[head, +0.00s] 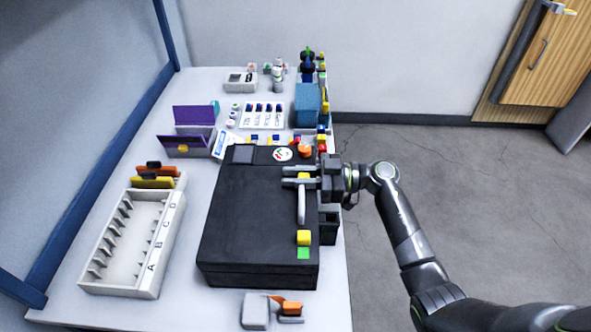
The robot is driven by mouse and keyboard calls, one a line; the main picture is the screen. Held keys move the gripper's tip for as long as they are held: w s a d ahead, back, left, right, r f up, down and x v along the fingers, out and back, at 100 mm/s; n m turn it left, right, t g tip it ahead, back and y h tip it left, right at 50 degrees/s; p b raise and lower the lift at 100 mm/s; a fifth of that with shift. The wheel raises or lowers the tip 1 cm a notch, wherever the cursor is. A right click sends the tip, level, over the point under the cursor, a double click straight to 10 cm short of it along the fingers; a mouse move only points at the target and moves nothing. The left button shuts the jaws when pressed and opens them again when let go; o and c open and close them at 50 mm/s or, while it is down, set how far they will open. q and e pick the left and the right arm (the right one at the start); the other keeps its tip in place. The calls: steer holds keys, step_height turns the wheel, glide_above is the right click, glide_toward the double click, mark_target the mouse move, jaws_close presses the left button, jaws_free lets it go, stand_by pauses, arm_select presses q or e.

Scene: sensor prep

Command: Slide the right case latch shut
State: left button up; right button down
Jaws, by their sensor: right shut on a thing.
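A closed black case (245,215) lies on the white table. Along the right side of its lid are a grey handle (301,205) and two yellow latch blocks. The near yellow latch (304,238) sits just behind a green square (303,253). The far yellow latch (303,176) shows between the fingers of my right gripper (298,177). My right gripper reaches in from the right, over the case's right edge, and is shut on this far latch. The fingers hide part of the latch and any marking around it. My left gripper is out of view.
A white slotted rack (155,245) stands left of the case. An orange-and-grey item (290,308) lies in front. Behind are purple folders (195,115), a blue box (308,104) and several small parts. Free floor lies to the right.

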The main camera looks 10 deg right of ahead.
steer(key=shift+s+f, duration=0.15)
steer(key=c, duration=1.3)
jaws_free()
